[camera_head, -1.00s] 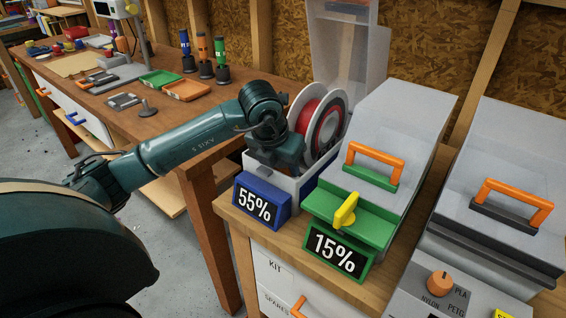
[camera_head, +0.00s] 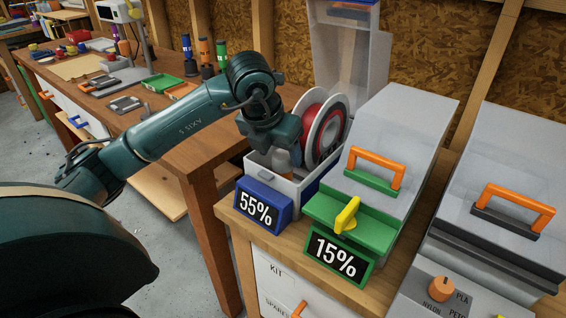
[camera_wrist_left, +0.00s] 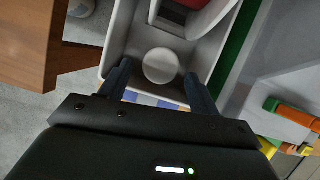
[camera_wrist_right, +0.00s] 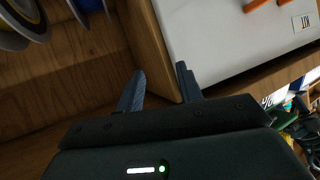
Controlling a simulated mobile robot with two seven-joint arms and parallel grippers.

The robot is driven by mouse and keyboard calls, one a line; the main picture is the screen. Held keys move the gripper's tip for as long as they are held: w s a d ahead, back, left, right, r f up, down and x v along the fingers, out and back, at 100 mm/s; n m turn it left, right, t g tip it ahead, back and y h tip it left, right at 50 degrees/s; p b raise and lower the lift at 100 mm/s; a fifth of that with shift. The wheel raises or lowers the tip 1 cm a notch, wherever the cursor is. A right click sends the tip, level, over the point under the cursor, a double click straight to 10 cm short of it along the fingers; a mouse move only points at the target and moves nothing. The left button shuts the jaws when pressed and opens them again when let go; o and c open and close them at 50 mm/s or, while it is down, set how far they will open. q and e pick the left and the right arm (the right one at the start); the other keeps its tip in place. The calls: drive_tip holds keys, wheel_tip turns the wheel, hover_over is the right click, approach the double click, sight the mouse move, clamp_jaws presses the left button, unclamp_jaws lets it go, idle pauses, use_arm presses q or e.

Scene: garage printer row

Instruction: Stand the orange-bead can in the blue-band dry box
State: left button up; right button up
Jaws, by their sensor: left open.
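The blue-band dry box (camera_head: 308,193) stands open at the left end of the printer bench, with a blue 55% display (camera_head: 263,205) at its front. A can with a round pale top (camera_wrist_left: 160,66) stands upright inside it in the left wrist view. In the head view only a small orange-brown patch shows below my gripper. My left gripper (camera_head: 290,158) is open just above the can, its fingers (camera_wrist_left: 157,78) on either side of the top and apparently clear of it. My right gripper (camera_wrist_right: 160,78) is open and empty, beside a white drawer front.
A red spool (camera_head: 322,130) stands in the box behind the can, and the raised lid (camera_head: 343,60) is behind that. A closed green-trimmed box (camera_head: 400,130) with a 15% display is close on the right. The workbench (camera_head: 190,140) with dark-based cans and trays is at left.

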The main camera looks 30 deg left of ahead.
use_arm(q)
drive_tip(key=shift+v, duration=2.75)
